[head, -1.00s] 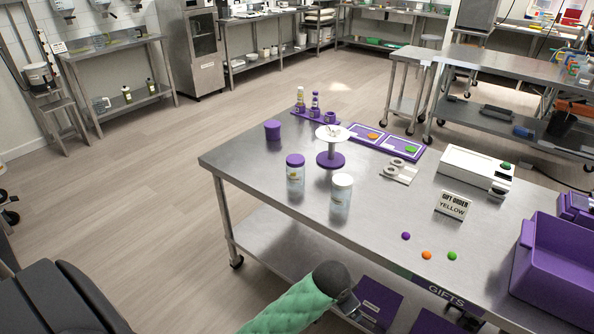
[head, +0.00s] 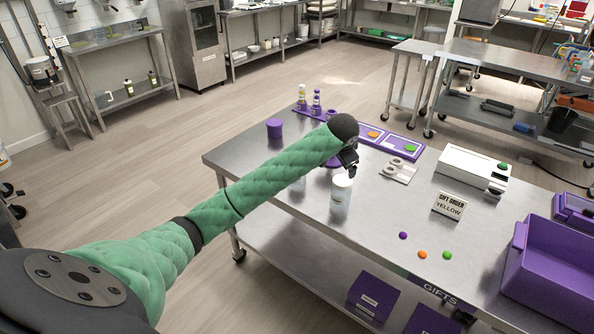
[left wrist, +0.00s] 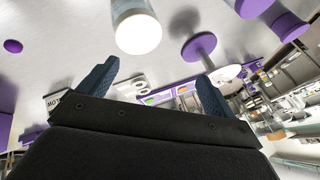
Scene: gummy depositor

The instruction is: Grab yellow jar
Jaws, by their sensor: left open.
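No jar looks plainly yellow. A clear jar with a white lid (head: 341,195) stands upright on the steel table (head: 290,222); its white lid faces the camera in the left wrist view (left wrist: 138,33). A second jar (head: 298,185) is mostly hidden behind my left arm in the head view. My left gripper (head: 349,166) is above and just beyond the white-lidded jar, not visibly touching it. In the left wrist view its two fingers (left wrist: 153,87) are spread, with nothing between them. My right gripper is in neither view.
A sign (head: 449,205) reads "GIFT ORDER YELLOW". A purple-based stand with a white top (left wrist: 226,74) is close to the gripper. A purple tub (head: 274,129) stands at the table's far left. Small coloured gummies and a purple bin (head: 548,262) lie to the right.

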